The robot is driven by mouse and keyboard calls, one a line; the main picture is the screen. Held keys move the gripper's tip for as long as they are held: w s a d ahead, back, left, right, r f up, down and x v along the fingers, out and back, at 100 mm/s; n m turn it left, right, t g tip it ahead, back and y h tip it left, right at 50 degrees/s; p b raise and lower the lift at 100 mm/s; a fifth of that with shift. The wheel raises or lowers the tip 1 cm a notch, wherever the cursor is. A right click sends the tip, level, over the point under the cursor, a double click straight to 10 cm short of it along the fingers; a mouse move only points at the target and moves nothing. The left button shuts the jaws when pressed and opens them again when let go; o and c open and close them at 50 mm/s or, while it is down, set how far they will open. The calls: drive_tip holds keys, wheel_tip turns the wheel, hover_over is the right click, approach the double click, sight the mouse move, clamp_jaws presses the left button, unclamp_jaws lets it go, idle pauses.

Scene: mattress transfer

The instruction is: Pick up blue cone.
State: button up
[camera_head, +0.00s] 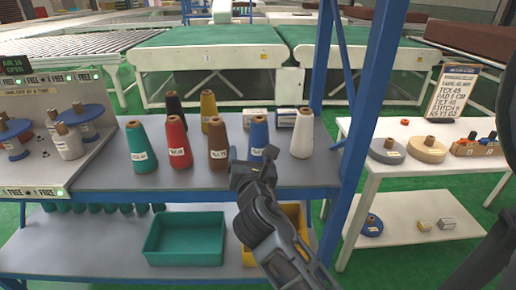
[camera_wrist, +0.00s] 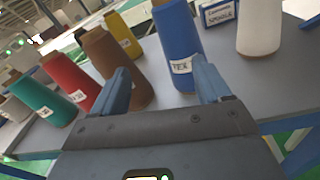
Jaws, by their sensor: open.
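The blue cone (camera_head: 259,137) stands upright on the grey shelf, between the brown cone (camera_head: 218,143) and the white cone (camera_head: 302,134). It carries a white label, and the head view shows its lower part partly behind my gripper. In the wrist view the blue cone (camera_wrist: 179,45) stands ahead, between the lines of my two fingers and nearer the right one. My gripper (camera_head: 250,165) is open and empty at the shelf's front edge; its fingers also show in the wrist view (camera_wrist: 163,85). I see no contact with the cone.
Red (camera_head: 177,142), teal (camera_head: 140,147), yellow (camera_head: 208,110) and black (camera_head: 174,107) cones stand left of and behind the brown one. Small boxes (camera_head: 286,118) sit behind the blue cone. A teal bin (camera_head: 185,239) is on the lower shelf. A blue post (camera_head: 368,90) rises at the right.

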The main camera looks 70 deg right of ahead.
sight(259, 132)
drive_tip(key=shift+n+g+h, duration=0.5)
drive_tip(key=shift+g+h, duration=0.2)
drive_tip(key=shift+g, duration=0.2)
drive_tip(key=d+r, duration=0.1)
drive_tip(key=d, duration=0.1)
drive_tip(key=d+r, duration=0.1)
drive_tip(key=d, duration=0.1)
drive_tip(key=shift+s+r, duration=0.25)
drive_tip(key=shift+r, duration=0.05)
drive_tip(key=x, duration=0.3)
drive_tip(key=p+x, duration=0.1)
drive_tip(key=x, duration=0.3)
drive_tip(key=shift+d+f, duration=0.25)
drive_tip(key=shift+d, duration=0.05)
clamp_jaws()
